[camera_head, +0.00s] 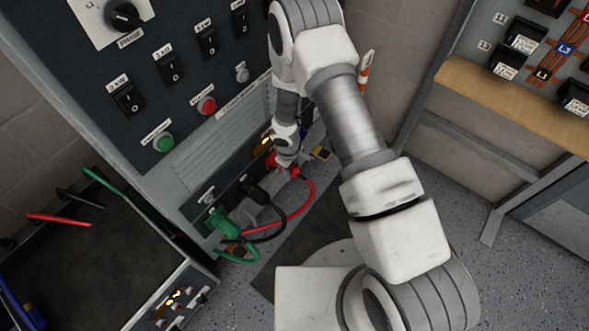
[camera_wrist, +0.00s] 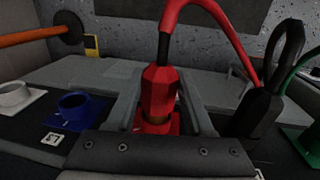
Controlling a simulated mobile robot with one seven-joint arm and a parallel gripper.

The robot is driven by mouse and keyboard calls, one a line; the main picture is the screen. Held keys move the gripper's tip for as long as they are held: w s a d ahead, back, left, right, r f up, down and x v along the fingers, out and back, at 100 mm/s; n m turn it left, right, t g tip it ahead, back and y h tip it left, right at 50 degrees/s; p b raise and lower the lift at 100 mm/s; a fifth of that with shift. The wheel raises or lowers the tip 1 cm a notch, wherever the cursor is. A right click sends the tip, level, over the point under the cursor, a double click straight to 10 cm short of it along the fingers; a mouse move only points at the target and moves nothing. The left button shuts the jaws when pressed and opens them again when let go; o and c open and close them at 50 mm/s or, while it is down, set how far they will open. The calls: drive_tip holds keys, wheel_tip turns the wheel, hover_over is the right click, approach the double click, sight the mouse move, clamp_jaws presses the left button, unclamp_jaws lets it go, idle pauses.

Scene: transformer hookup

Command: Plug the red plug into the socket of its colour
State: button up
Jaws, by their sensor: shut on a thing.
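The red plug (camera_wrist: 160,88) stands upright in the wrist view, with its red cable (camera_wrist: 200,8) rising from the top. My gripper (camera_wrist: 160,104) is shut on it, one finger on each side. A red socket plate (camera_wrist: 172,124) shows directly beneath the plug, and a brass-coloured ring shows at the plug's lower end. I cannot tell how deep the plug sits in the socket. In the head view my gripper (camera_head: 284,160) is at the cabinet's low socket strip, with red showing around it; the wrist partly hides the plug there.
A blue socket (camera_wrist: 76,108) and a white socket (camera_wrist: 14,95) are empty to the left. A black plug (camera_wrist: 258,112) and a green plug (camera_wrist: 304,140) stand to the right with their cables.

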drive_tip(key=shift+w+a, duration=0.45)
drive_tip(key=shift+a, duration=0.1)
drive_tip(key=o, duration=1.6)
drive_tip(key=shift+c, duration=0.2)
drive_tip(key=shift+r, duration=0.1)
drive_tip(key=shift+s+a+r+p, duration=0.15)
drive_tip(key=shift+r+p, duration=0.55)
drive_tip(key=shift+r, duration=0.4)
drive_tip(key=shift+s+r+p, duration=0.1)
drive_tip(key=shift+r+p, duration=0.55)
drive_tip(key=shift+r, duration=0.5)
drive_tip(key=shift+s+a+r+p, duration=0.15)
drive_tip(key=shift+r+p, duration=0.55)
drive_tip(key=shift+r, duration=0.4)
wheel_tip(320, 180, up, 17)
drive_tip(key=s+a+p, duration=0.1)
drive_tip(key=p, duration=0.4)
drive_tip(key=shift+s+r, duration=0.2)
drive_tip(key=shift+s, duration=0.2)
